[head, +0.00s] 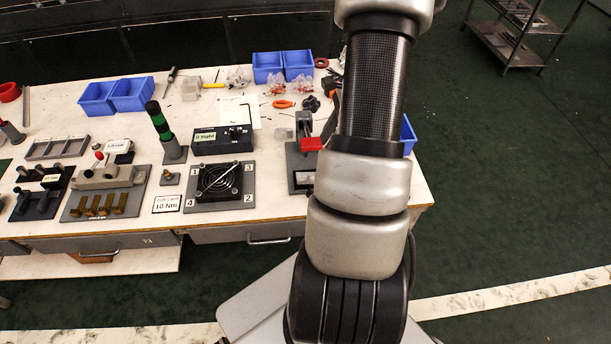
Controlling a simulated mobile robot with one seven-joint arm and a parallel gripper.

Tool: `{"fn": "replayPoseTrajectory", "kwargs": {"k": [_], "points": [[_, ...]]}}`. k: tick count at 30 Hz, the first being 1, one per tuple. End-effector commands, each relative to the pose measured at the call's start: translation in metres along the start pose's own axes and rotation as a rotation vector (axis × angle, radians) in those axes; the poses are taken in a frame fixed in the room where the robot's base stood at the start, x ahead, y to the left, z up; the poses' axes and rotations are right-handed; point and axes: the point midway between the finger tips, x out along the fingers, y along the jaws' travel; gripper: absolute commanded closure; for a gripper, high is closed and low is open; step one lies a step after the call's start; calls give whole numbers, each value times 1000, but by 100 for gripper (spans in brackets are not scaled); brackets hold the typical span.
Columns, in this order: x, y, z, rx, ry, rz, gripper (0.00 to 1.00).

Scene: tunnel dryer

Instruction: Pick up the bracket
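I cannot tell for certain which part on the workbench (285,201) is the bracket. A grey fixture plate (296,165) with an upright grey post and a red block (311,144) stands at the right of the bench, partly hidden behind my arm. A grey fixture (107,177) with a red-knobbed lever and several brass pieces (104,205) stands at the left. A black fixture (40,189) with dark posts is further left. My arm rises through the middle right of the head view and leaves at the top edge, so my gripper is out of the picture.
A fan (219,181) on a numbered plate, a black box (222,140) and a green-black signal tower (162,128) fill the middle. Blue bins (131,94) (283,66) and loose tools lie behind. A metal rack (512,38) stands far right; green floor between is clear.

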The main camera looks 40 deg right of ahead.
Motion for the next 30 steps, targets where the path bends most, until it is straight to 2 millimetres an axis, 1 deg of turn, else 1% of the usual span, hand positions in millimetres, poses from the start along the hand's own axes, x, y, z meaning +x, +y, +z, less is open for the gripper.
{"fn": "replayPoseTrajectory", "kwargs": {"k": [1, 3, 6, 9, 16, 24, 27, 30], "points": [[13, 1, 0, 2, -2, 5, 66], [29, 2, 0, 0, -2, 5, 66], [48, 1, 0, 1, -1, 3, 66], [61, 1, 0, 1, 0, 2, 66], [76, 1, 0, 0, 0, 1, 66], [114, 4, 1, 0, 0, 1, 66], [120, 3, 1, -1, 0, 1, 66], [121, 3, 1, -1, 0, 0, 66]]}}
